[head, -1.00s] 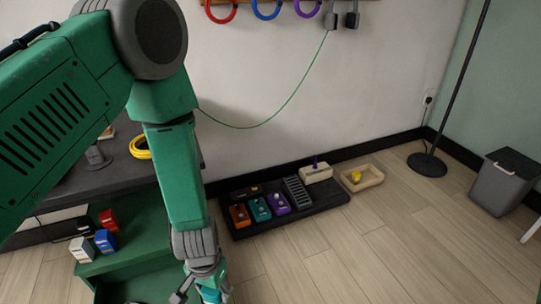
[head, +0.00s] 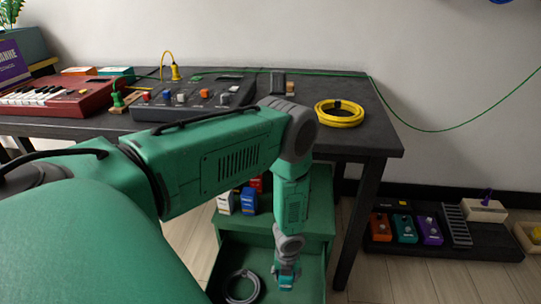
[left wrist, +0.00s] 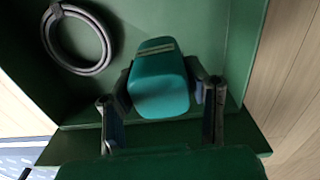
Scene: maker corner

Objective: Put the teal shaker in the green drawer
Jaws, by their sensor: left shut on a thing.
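The teal shaker (left wrist: 160,85) is between the fingers of my left gripper (left wrist: 163,105), which is shut on it. In the head view my left gripper (head: 287,276) points down at the right side of the open green drawer (head: 258,258), and a bit of teal shows at its fingertips. In the left wrist view the shaker is over the green drawer floor (left wrist: 205,25). I cannot tell whether it touches the floor. My right gripper is not in view.
A grey cable coil (left wrist: 78,40) lies in the drawer, beside the shaker. Small boxes (head: 248,200) stand on the green cabinet top. The dark desk (head: 370,138) holds a mixer (head: 195,100), a red keyboard (head: 65,95) and a yellow cable coil (head: 340,113). Pedals (head: 430,230) sit right.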

